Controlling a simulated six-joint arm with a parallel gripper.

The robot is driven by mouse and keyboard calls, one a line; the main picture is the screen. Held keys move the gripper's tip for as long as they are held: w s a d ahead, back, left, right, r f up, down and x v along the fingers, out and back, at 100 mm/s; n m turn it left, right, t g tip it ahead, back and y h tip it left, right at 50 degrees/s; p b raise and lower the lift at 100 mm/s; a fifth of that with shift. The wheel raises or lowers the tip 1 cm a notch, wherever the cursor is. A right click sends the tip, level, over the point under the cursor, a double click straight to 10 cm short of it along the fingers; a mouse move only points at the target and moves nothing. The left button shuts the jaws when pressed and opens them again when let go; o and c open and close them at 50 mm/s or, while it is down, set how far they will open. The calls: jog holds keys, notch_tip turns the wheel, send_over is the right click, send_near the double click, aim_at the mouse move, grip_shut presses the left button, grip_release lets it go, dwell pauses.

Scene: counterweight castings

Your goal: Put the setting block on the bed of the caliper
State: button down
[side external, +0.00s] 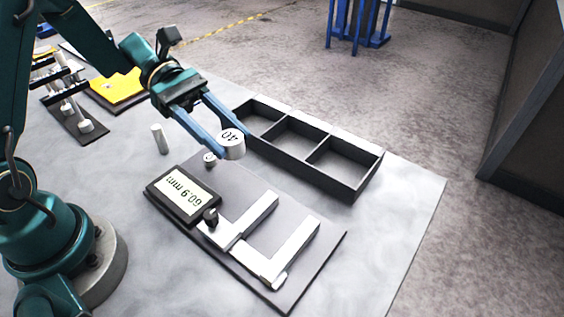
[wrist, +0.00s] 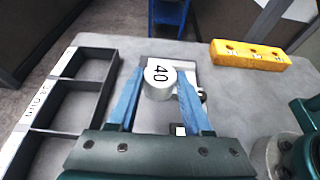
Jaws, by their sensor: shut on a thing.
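The setting block is a short silver cylinder (side external: 233,147) marked "40"; it also shows in the wrist view (wrist: 159,82). My gripper (side external: 226,136) is shut on it and holds it above the table, over the far edge of the caliper board. In the wrist view the blue fingers (wrist: 155,97) grip it from both sides. The caliper (side external: 240,228) lies on a dark board, with two silver jaws apart and a bed between them. Its display (side external: 183,194) reads 60.9 mm. In the wrist view the block and fingers hide much of the caliper.
A black tray with three compartments (side external: 343,189) stands beside the caliper board; the compartments look empty. A small silver cylinder (side external: 160,139) and a small knob-like piece (side external: 209,158) stand near the display. A yellow block with holes (wrist: 250,55) lies at the wrist view's upper right.

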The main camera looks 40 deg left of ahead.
send_over(274, 225)
notch_tip(274, 225, down, 6)
jog(key=shift+f, duration=2.1)
jog(key=shift+f, duration=0.1)
jog(key=shift+c, duration=1.6)
grip_release()
jog(key=shift+f, duration=0.1)
